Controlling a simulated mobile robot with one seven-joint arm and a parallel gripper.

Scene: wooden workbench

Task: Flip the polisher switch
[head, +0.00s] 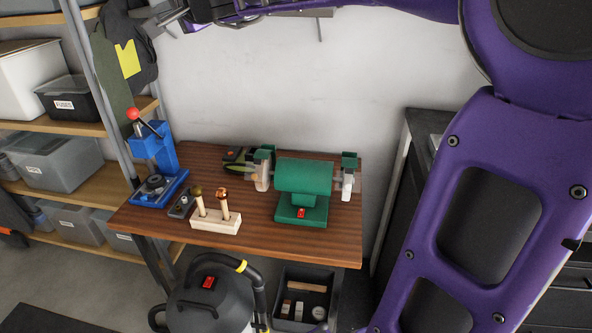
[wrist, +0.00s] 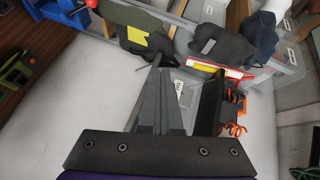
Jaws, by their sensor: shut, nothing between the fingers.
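The polisher (head: 303,176) is a green bench machine on the wooden workbench, with a pale wheel at each end under a green guard. Its switch (head: 301,213) is a small red part on the front of the green base; its exact position is too small to tell. My gripper (head: 172,18) is high at the top left in the head view, well above and left of the polisher and touching nothing there. The polisher's switch does not show in the wrist view.
On the workbench (head: 265,245) stand a blue press (head: 152,155) with a red knob and a wooden block (head: 214,221) holding handled tools. A shelf with bins (head: 60,155) is at left. A shop vacuum (head: 212,300) and a dark crate (head: 306,275) are below the front edge.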

